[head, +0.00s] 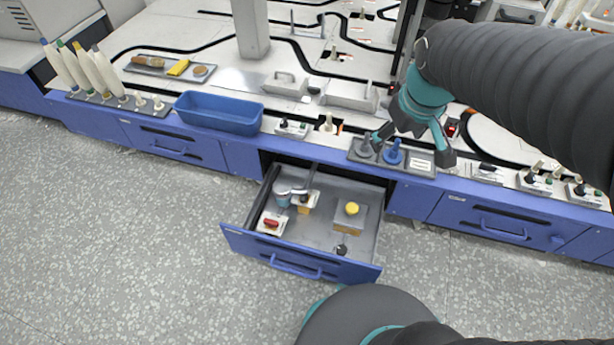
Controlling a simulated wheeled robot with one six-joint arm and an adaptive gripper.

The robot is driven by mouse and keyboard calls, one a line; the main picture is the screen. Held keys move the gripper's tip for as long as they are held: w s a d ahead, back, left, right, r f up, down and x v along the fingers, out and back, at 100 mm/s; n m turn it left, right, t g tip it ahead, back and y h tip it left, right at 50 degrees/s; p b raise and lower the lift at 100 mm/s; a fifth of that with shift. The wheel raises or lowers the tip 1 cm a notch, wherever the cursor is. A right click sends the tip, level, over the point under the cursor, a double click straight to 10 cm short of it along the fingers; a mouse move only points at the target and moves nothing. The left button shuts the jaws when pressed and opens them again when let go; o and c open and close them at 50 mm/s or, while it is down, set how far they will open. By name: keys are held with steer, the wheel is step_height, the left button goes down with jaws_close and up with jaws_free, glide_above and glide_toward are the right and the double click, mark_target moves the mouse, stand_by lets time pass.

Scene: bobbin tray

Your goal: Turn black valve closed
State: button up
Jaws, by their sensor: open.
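A dark grey-black valve (365,149) stands on a small panel (425,171) at the front edge of the bench. A blue valve (393,154) stands just to its right on the same panel. My gripper (412,149) hangs over this panel with its teal and dark fingers spread apart and nothing visible between them. Its left fingertip shows close to the tops of the two valves; I cannot tell whether it touches either. The black valve is to the left of the gripper. The angle of its handle is too small to read.
An open drawer (300,262) below the panel juts into the floor space and holds several small items, including a yellow-topped block (350,216). A blue bin (219,112) and bobbins (83,72) stand to the left. Switch boxes (545,184) line the right edge.

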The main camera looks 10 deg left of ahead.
steer(key=w+a+f+n+g+b, duration=0.2)
steer(key=w+a+f+n, duration=0.3)
steer(key=w+a+f, duration=0.5)
steer(key=n+g+b, duration=0.1)
steer(key=n+g, duration=0.1)
steer(key=n, duration=0.4)
glide_above(305, 194)
step_height(305, 194, down, 19)
steer(key=shift+h, duration=0.3)
step_height(305, 194, down, 13)
steer(key=shift+s+a+f+b, duration=0.1)
steer(key=shift+b, duration=0.9)
